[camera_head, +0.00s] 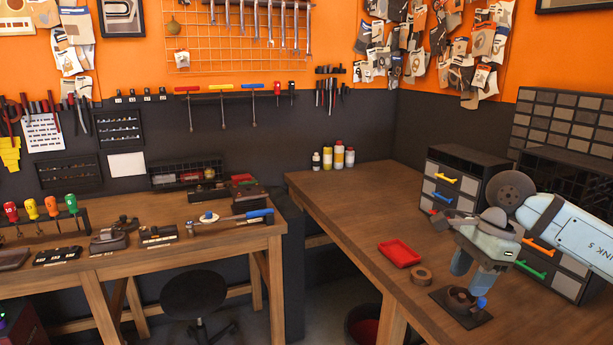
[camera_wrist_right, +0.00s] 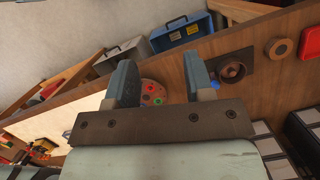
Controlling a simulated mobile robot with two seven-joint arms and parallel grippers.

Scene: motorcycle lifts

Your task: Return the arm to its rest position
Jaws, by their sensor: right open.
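My right arm comes in from the right in the head view, over the right workbench (camera_head: 345,195). Its gripper (camera_head: 471,274) points down above the bench, near a black square plate with a round brown part (camera_head: 462,299). In the right wrist view the two blue-grey fingers of the right gripper (camera_wrist_right: 161,75) stand wide apart with nothing between them. The black plate (camera_wrist_right: 247,58) lies to the right of the fingers there, apart from them. My left gripper is not in view.
A red tray (camera_head: 399,253) and a brown tape ring (camera_head: 421,276) lie left of the plate. Drawer cabinets (camera_head: 452,185) stand behind my right arm. Bottles (camera_head: 339,156) stand at the bench's back. A black stool (camera_head: 194,294) is by the left bench (camera_head: 90,260).

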